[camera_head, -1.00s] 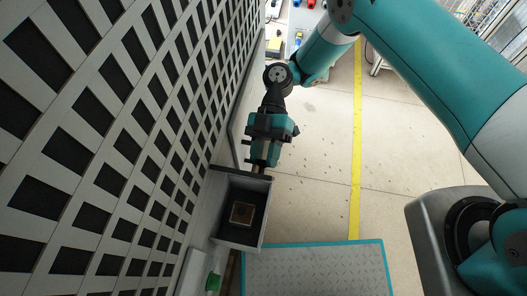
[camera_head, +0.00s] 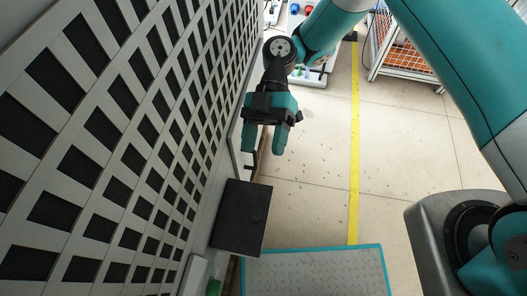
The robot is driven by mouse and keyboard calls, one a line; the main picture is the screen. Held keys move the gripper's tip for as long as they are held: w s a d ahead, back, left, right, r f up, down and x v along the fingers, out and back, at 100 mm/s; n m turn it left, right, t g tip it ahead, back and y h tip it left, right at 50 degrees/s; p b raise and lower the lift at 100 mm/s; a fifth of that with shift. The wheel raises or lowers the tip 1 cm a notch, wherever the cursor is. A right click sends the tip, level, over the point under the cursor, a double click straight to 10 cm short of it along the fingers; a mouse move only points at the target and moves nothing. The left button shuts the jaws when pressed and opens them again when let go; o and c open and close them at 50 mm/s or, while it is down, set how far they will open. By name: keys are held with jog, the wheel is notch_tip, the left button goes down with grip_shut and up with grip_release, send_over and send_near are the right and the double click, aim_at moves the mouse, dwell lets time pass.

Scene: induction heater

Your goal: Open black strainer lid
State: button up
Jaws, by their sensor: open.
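The black strainer lid (camera_head: 241,217) shows as a flat dark square covering the top of its box, beside the lattice wall. The inside of the box is hidden under it. My gripper (camera_head: 265,146) is above the lid in the picture, past its far edge. Its two teal fingers are spread apart with nothing between them. It is apart from the lid in the picture; the height gap cannot be told.
A white lattice wall (camera_head: 120,130) runs along the left. A teal-edged metal plate (camera_head: 315,272) lies on the floor below right. A yellow line (camera_head: 355,150) crosses open floor. A rack (camera_head: 405,45) stands at top right.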

notch_tip(320, 180, up, 10)
jog(key=p, duration=0.6)
jog(key=shift+r, duration=0.15)
jog(key=d+r+m+t+y+p, duration=0.1)
jog(key=d+r+m+t+p, duration=0.15)
jog(key=r+m, duration=0.45)
jog(key=d+r+m+t+y+p, duration=0.1)
jog(key=r+m+t+p, duration=0.25)
jog(key=r, duration=0.75)
jog(key=s+d+r+m+t+p, duration=0.4)
jog(key=s+d+r+m+t, duration=0.1)
jog(key=d+r+m, duration=0.4)
jog(key=shift+d+m+t+h, duration=0.45)
jog(key=shift+m+t, duration=0.3)
jog(key=shift+t, duration=0.15)
jog(key=shift+s+d+m, duration=0.25)
jog(key=shift+d+m, duration=0.1)
jog(key=shift+m, duration=0.05)
